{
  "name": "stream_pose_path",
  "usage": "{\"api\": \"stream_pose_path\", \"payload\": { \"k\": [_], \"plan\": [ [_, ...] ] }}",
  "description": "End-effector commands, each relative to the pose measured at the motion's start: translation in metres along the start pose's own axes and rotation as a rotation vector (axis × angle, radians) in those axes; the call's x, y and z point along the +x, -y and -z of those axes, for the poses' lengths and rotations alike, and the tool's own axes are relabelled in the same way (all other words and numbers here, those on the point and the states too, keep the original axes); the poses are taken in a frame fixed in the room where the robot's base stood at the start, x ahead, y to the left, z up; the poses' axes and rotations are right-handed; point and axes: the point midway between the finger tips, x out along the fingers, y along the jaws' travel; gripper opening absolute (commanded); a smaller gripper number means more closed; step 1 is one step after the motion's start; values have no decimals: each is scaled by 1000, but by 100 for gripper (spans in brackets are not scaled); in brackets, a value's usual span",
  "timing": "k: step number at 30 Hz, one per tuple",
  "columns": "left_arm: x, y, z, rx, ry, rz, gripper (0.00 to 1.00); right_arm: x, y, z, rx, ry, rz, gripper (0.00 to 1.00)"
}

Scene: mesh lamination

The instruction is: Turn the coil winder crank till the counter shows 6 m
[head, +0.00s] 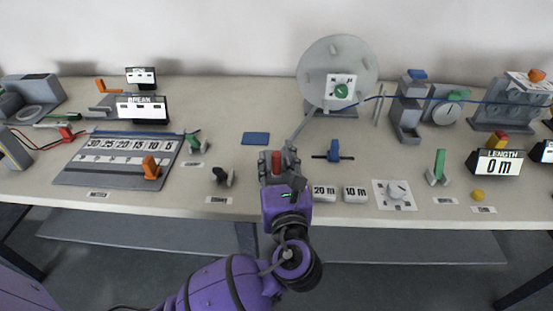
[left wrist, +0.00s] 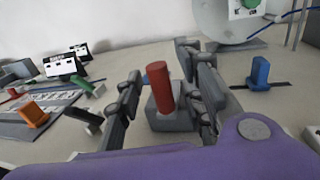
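The length counter (head: 497,163) at the right reads 0 m. A large grey disc with pegs (head: 338,50) and a green knob (head: 341,91) stands at the back; it looks like the winder, but I cannot be sure. An upright red handle (head: 276,160) rises from a grey block (left wrist: 170,119); I cannot tell whether it is the crank. My left gripper (head: 280,166) is open, with its fingers on either side of the red handle (left wrist: 160,88), apparently apart from it. My right gripper is not in view.
A blue line (head: 440,99) runs right from the disc through several grey devices. A blue handle (head: 334,151) and white 20 m (head: 324,192) and 10 m (head: 355,194) blocks lie right of my gripper. A blue pad (head: 256,139) and a black lever (head: 222,176) lie left.

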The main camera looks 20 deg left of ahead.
Motion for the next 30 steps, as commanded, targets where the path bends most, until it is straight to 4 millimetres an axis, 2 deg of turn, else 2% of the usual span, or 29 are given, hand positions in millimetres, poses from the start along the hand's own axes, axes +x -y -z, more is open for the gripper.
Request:
{"api": "stream_pose_path", "payload": {
  "k": [10, 18, 30],
  "plan": [
    [5, 0, 0, -1, 0, 1, 34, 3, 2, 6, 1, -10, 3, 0],
    [5, 0, 0, 0, 0, -1, 0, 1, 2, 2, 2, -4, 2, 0],
    [6, -3, 0, 4, 0, -7, 0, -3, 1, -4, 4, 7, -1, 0]
  ]
}}
